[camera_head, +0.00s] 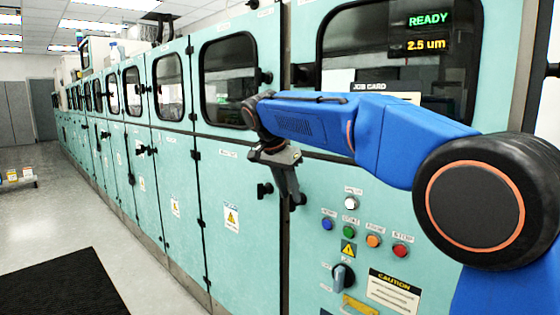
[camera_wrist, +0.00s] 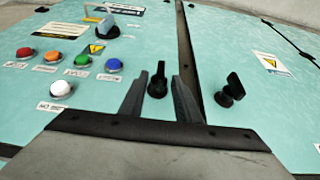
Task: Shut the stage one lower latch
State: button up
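Two black latch handles flank the seam between the panels. One latch (camera_wrist: 157,82) is on the button-panel side, its lever pointing up in the wrist view. The other latch (camera_wrist: 230,90) is on the neighbouring door, its lever tilted; it also shows in the head view (camera_head: 265,190). I cannot read which is labelled stage one. My gripper (camera_head: 293,196) is at the seam, pointing down toward the panel-side latch. In the wrist view its two fingers are apart, with that latch seen between their tips. Whether they touch it I cannot tell.
Coloured buttons (camera_head: 372,240), a rotary switch (camera_head: 343,275) and a caution plate (camera_head: 395,290) lie close to the right of my gripper. A long row of green cabinets runs left. The aisle floor is open, with a black mat (camera_head: 70,285).

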jog(key=v, duration=1.2)
jog(key=shift+r, duration=0.45)
jog(key=shift+d, duration=0.1)
jog(key=s+d+f+n+y, duration=0.1)
jog(key=s+d+f, duration=0.25)
jog(key=d, duration=0.45)
jog(key=s+d+f+n, duration=0.2)
jog(key=s+d, duration=0.3)
jog(key=d, duration=0.3)
jog(key=s+d+f+n+y, duration=0.1)
jog(key=s+d+f, duration=0.25)
jog(key=d, duration=0.45)
jog(key=s+d+f+n, duration=0.1)
jog(key=s+d+f, duration=0.3)
jog(key=s+f, duration=0.3)
jog(key=s+d+f+n, duration=0.1)
jog(key=s+d+f, duration=0.3)
jog(key=s+f, duration=0.4)
jog(key=s+d+f+n+t+y, duration=0.1)
jog(key=s+d+f, duration=0.3)
jog(key=s+f, duration=0.4)
jog(key=shift+s+f+n, duration=0.2)
jog(key=shift+f+n, duration=0.1)
jog(key=shift+f, duration=0.25)
